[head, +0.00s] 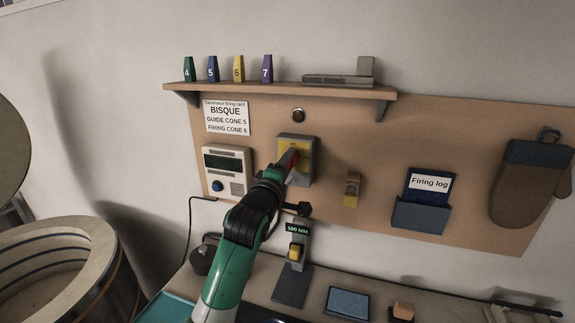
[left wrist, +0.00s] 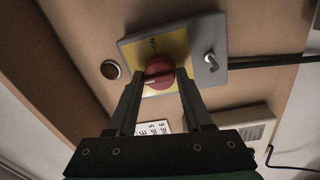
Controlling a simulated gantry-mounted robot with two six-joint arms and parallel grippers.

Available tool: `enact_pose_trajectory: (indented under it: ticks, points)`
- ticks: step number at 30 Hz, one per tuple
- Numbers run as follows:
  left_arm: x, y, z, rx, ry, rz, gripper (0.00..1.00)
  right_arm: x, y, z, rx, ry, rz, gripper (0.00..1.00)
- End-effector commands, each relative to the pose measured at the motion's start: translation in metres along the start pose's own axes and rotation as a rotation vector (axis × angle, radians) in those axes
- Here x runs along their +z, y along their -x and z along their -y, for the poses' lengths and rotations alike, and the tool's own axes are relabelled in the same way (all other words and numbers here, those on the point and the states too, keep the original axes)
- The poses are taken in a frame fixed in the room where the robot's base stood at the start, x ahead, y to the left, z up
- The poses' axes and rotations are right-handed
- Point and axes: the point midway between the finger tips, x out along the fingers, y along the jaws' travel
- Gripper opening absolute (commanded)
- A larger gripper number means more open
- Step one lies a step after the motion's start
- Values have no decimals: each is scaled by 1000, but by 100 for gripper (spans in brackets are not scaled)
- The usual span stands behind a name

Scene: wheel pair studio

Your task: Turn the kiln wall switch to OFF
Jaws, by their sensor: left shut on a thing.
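The kiln wall switch (head: 309,165) is a grey box with a yellow plate and a red rotary knob (head: 295,160), mounted on the wooden wall board. It also shows in the left wrist view, with the yellow plate (left wrist: 173,47) and the red knob (left wrist: 159,72) between my fingers. My left gripper (head: 290,160) reaches up to the switch, and its jaws are shut on the red knob. The left gripper also shows in the left wrist view (left wrist: 158,85). Most of the plate's lettering is hidden or too small to read. My right gripper is not in view.
A controller box (head: 226,170) is left of the switch, under a firing card (head: 226,117). A shelf (head: 290,92) with numbered cones runs above. A yellow-and-wood holder (head: 352,189) and a firing log (head: 429,186) hang to the right. The round kiln (head: 75,270) stands lower left.

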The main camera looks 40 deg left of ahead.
Motion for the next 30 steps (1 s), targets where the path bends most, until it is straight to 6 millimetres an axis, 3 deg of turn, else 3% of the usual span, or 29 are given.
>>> enact_pose_trajectory:
  ticks: [7,8,12,23,30]
  points:
    - [0,0,1,-2,2,0,0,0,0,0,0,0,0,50]
    - [0,0,1,-2,2,0,56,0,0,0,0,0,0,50]
    - [0,0,1,-2,1,1,80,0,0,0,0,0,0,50]
    - [0,3,1,0,1,1,80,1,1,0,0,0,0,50]
    - [0,34,0,2,2,2,80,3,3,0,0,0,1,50]
